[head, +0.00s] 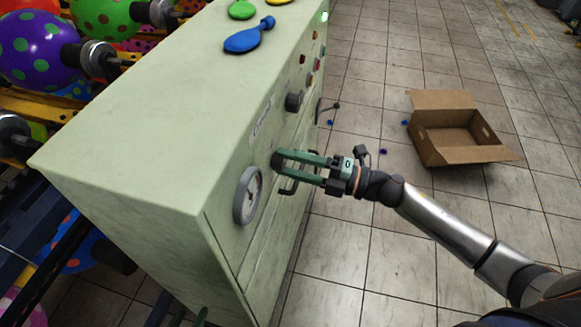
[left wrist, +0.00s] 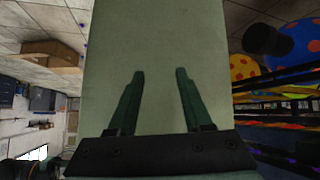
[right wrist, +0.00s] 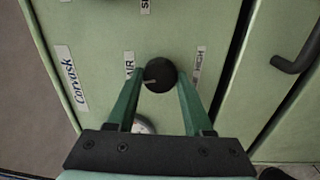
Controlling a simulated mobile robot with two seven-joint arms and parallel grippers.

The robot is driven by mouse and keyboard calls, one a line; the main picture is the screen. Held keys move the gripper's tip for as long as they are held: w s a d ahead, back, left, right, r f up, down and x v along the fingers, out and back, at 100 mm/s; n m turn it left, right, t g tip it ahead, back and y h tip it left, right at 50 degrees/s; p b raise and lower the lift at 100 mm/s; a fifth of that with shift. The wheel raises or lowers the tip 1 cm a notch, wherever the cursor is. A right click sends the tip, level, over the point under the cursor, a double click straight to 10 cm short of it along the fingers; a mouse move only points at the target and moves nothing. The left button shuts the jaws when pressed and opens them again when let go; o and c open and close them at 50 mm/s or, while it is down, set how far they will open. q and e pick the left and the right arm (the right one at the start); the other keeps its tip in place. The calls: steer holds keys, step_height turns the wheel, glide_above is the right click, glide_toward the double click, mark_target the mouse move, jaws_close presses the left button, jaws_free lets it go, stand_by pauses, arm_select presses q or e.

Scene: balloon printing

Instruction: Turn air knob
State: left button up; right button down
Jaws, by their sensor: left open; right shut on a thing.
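The black round air knob (right wrist: 160,74) is on the pale green cabinet front, between labels reading "AIR" and "HIGH". A pale pointer mark on it aims toward the left in the right wrist view. My right gripper (right wrist: 160,84) is shut on the knob, one finger on each side. In the head view, my right gripper (head: 280,161) reaches the cabinet front from the right, and its fingers largely hide the knob. My left gripper (left wrist: 160,72) is open and empty, facing a plain green cabinet face; its green fingertips (head: 182,314) show at the bottom of the head view.
A round gauge (head: 247,195) sits beside the air knob. Another dark knob (head: 295,101) and several coloured buttons are further along the panel. A dark handle (right wrist: 296,62) sticks out near the right gripper. An open cardboard box (head: 462,152) stands on the tiled floor.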

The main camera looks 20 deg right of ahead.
steer(key=shift+f+n+b, duration=0.1)
steer(key=shift+n+b, duration=0.4)
steer(key=shift+n, duration=0.7)
arm_select(q)
steer(key=shift+w+d+f+b, duration=0.35)
steer(key=shift+d+f, duration=0.1)
steer(key=shift+d, duration=0.15)
arm_select(e)
steer(key=shift+n, duration=0.7)
steer(key=shift+c, duration=2.4)
jaws_free()
arm_select(q)
steer(key=shift+s+f, duration=0.15)
steer(key=shift+s, duration=0.05)
arm_select(e)
steer(key=shift+o, duration=0.9)
arm_select(q)
steer(key=shift+s, duration=0.1)
